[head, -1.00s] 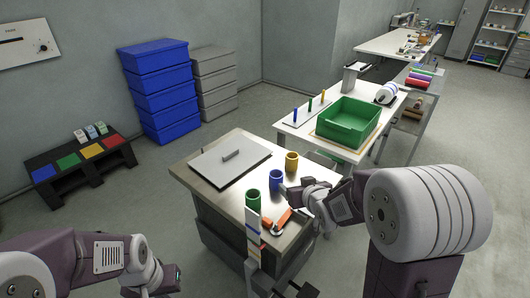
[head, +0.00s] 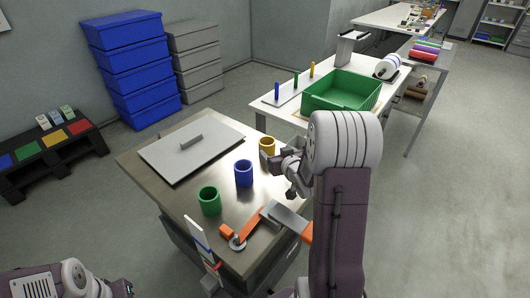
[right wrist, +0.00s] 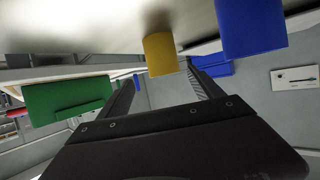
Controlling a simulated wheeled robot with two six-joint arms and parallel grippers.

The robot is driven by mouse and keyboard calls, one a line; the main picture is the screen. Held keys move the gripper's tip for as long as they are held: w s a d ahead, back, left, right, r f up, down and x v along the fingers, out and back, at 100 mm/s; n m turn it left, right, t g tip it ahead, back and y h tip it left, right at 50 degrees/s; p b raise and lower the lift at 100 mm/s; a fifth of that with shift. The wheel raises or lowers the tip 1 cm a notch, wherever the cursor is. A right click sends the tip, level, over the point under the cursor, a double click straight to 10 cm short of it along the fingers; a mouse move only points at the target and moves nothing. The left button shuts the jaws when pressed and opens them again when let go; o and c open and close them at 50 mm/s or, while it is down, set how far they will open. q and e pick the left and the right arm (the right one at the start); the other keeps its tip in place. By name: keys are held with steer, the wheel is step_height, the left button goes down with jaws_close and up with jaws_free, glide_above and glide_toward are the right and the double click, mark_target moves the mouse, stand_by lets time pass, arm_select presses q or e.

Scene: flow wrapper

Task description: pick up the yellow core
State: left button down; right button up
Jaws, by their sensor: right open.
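The yellow core (head: 267,146), a short hollow cylinder, stands upright on the metal-topped table near its far right edge. My right gripper (head: 272,162) is open close beside it, on its near right side. In the right wrist view, which looks upside down, the yellow core (right wrist: 160,55) appears between the lines of the two spread fingers (right wrist: 163,76), just beyond their tips; I see no contact. The blue core (head: 243,174) and green core (head: 209,201) stand in a row nearer me. My left arm shows at the bottom left; its jaws are out of view.
A grey plate with a handle (head: 190,148) lies left of the cores. An orange-handled tool (head: 250,222) lies at the table's near edge. A green bin (head: 342,91) and a board with coloured pegs (head: 296,86) are on the white table behind.

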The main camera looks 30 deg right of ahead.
mark_target(271, 148)
steer(key=x, duration=0.3)
steer(key=shift+w+f+b, duration=0.2)
steer(key=shift+w+b, duration=0.1)
steer(key=shift+b, duration=0.05)
steer(key=x, duration=0.2)
steer(key=b+x, duration=0.1)
steer(key=x, duration=0.2)
steer(key=shift+w+a, duration=0.15)
steer(key=shift+w, duration=0.2)
steer(key=shift+c, duration=1)
steer(key=c, duration=1.2)
steer(key=shift+s+d+r+p, duration=0.6)
steer(key=shift+s+r+p, duration=0.3)
steer(key=shift+s+r, duration=0.95)
steer(key=shift+s+d+r+p, duration=0.6)
steer(key=shift+s+r+p, duration=0.25)
steer(key=shift+s+r, duration=1.05)
steer(key=shift+s+d+r+p, duration=0.6)
steer(key=shift+s+r+p, duration=0.3)
steer(key=shift+s+r, duration=0.9)
steer(key=shift+c, duration=0.2)
